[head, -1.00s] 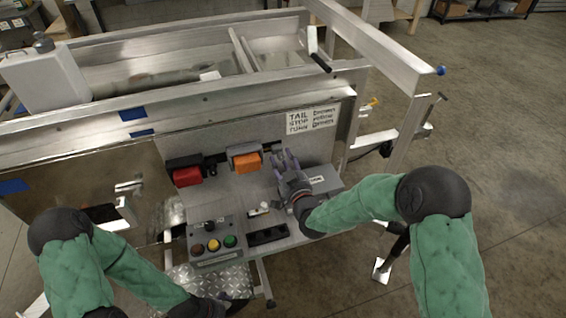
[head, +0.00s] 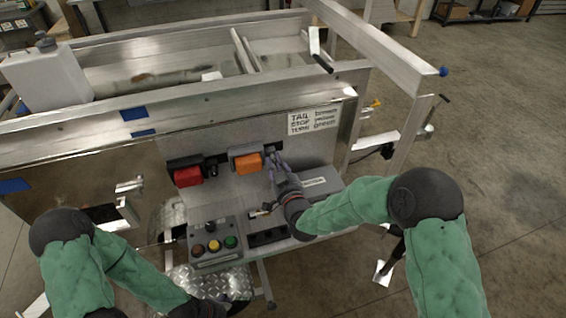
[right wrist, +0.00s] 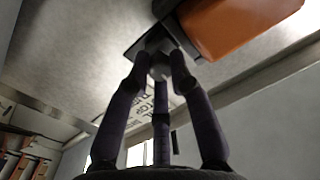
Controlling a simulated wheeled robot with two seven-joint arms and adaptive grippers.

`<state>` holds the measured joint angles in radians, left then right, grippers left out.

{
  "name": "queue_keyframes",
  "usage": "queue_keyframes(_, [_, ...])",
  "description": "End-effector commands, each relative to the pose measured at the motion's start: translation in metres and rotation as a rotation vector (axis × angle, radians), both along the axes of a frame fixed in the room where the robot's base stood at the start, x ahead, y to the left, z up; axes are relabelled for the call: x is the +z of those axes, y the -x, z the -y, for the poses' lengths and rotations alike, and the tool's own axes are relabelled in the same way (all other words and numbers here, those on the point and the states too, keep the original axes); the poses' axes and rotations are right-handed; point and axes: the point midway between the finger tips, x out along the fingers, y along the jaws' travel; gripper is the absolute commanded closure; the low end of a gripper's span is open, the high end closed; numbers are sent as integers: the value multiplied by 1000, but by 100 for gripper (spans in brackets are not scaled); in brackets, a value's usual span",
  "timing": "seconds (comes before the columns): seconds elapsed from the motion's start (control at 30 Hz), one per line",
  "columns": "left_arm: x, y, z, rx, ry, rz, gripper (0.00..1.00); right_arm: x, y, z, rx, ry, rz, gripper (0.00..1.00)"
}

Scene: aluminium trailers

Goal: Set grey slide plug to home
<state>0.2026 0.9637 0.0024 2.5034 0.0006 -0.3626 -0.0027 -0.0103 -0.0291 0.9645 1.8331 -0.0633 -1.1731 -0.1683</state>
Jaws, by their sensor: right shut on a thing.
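The grey slide plug (right wrist: 161,68) shows in the right wrist view as a rounded grey knob at a dark square plate, beside the orange block. My right gripper (right wrist: 162,62) is shut on it, with the fingertips around the knob. In the head view my right gripper (head: 272,160) reaches the panel just right of the orange block (head: 248,163), and its fingers hide the plug. My left arm ends at the bottom edge of the head view; its gripper is dark and mostly cut off, so its fingers cannot be made out.
A red block (head: 188,177) on a black mount sits left of the orange one. Below stand a button box (head: 214,243) with red, yellow and green buttons and a black socket strip (head: 268,236). A grey box (head: 322,184) lies right of my right gripper.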

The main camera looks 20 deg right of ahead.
Motion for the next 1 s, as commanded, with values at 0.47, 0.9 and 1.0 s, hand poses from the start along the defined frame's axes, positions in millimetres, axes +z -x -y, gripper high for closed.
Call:
queue_keyframes(0.47, [-1,0,0,0,0,0,4,0,1,-9,5,2,1,55])
queue_keyframes(0.9, [-1,0,0,0,0,0,4,0,1,-8,3,1,0,53])
queue_keyframes(1.0, [-1,0,0,0,0,0,4,0,6,-8,3,1,0,53])
